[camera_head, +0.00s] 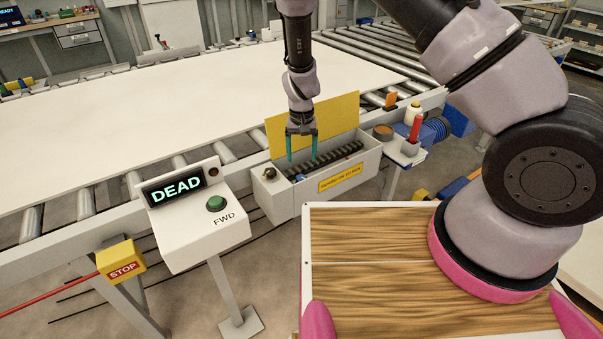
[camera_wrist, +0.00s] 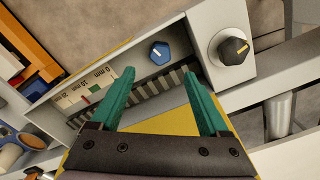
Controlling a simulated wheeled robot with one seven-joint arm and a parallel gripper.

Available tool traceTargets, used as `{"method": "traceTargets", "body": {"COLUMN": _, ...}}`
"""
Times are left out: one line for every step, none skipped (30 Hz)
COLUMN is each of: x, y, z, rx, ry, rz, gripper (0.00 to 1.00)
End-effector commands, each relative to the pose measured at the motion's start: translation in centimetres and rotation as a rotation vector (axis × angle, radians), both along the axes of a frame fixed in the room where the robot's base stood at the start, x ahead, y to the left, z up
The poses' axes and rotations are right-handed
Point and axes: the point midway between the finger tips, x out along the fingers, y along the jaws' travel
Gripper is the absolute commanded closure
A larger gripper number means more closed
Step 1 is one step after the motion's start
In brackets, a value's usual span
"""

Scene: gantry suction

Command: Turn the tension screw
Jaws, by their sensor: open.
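A blue screw head (camera_wrist: 160,53) with a pale mark, which looks like the tension screw, sits inside an open grey box in the wrist view. In the head view it is a small blue spot (camera_head: 301,177) near the box's front left. My gripper (camera_wrist: 160,76) is open and empty, with teal fingers spread. In the wrist view the screw head appears just beyond the fingertips, between their lines; no contact shows. In the head view my gripper (camera_head: 302,150) points down into the open box (camera_head: 333,195).
A yellow lid (camera_head: 340,112) stands open behind the box. A black knob (camera_wrist: 233,47) is on the box's end. A control post (camera_head: 190,235) reads DEAD, with a green button. A red-handled tool (camera_head: 415,130) stands on a side shelf. A white sheet (camera_head: 200,90) covers the conveyor rollers.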

Motion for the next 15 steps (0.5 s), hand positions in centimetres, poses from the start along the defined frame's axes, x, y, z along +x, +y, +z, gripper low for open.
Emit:
{"method": "traceTargets", "body": {"x": -0.1, "y": 0.0, "z": -1.2, "rx": -0.002, "ry": 0.004, "rz": -0.001, "gripper": 0.21}}
{"method": "traceTargets", "body": {"x": -0.1, "y": 0.0, "z": -1.8, "rx": -0.002, "ry": 0.003, "rz": -0.001, "gripper": 0.21}}
{"method": "traceTargets", "body": {"x": 0.0, "y": -0.1, "z": -2.6, "rx": -0.002, "ry": 0.002, "rz": 0.000, "gripper": 0.21}}
{"method": "traceTargets", "body": {"x": 0.0, "y": -0.1, "z": -3.1, "rx": -0.002, "ry": 0.003, "rz": -0.002, "gripper": 0.21}}
{"method": "traceTargets", "body": {"x": -0.1, "y": -0.1, "z": -3.7, "rx": -0.002, "ry": 0.003, "rz": -0.002, "gripper": 0.21}}
{"method": "traceTargets", "body": {"x": 0.0, "y": -0.1, "z": -4.4, "rx": -0.002, "ry": 0.002, "rz": -0.002, "gripper": 0.21}}
{"method": "traceTargets", "body": {"x": 0.0, "y": -0.1, "z": -4.9, "rx": -0.002, "ry": 0.002, "rz": -0.002, "gripper": 0.21}}
{"method": "traceTargets", "body": {"x": 0.0, "y": -0.1, "z": -5.4, "rx": -0.002, "ry": 0.002, "rz": -0.001, "gripper": 0.21}}
{"method": "traceTargets", "body": {"x": 0.0, "y": 0.0, "z": -5.9, "rx": -0.001, "ry": 0.002, "rz": -0.002, "gripper": 0.21}}
{"method": "traceTargets", "body": {"x": 0.0, "y": 0.0, "z": -6.3, "rx": -0.001, "ry": 0.001, "rz": -0.002, "gripper": 0.21}}
{"method": "traceTargets", "body": {"x": 0.0, "y": 0.0, "z": -6.6, "rx": -0.001, "ry": 0.001, "rz": -0.002, "gripper": 0.21}}
{"method": "traceTargets", "body": {"x": 0.0, "y": 0.0, "z": -7.0, "rx": -0.001, "ry": 0.001, "rz": -0.001, "gripper": 0.21}}
{"method": "traceTargets", "body": {"x": 0.0, "y": 0.0, "z": -7.2, "rx": -0.001, "ry": 0.001, "rz": -0.001, "gripper": 0.21}}
{"method": "traceTargets", "body": {"x": 0.0, "y": 0.0, "z": -7.4, "rx": 0.000, "ry": 0.000, "rz": -0.001, "gripper": 0.21}}
{"method": "traceTargets", "body": {"x": 0.0, "y": 0.0, "z": -7.6, "rx": 0.000, "ry": 0.001, "rz": -0.001, "gripper": 0.21}}
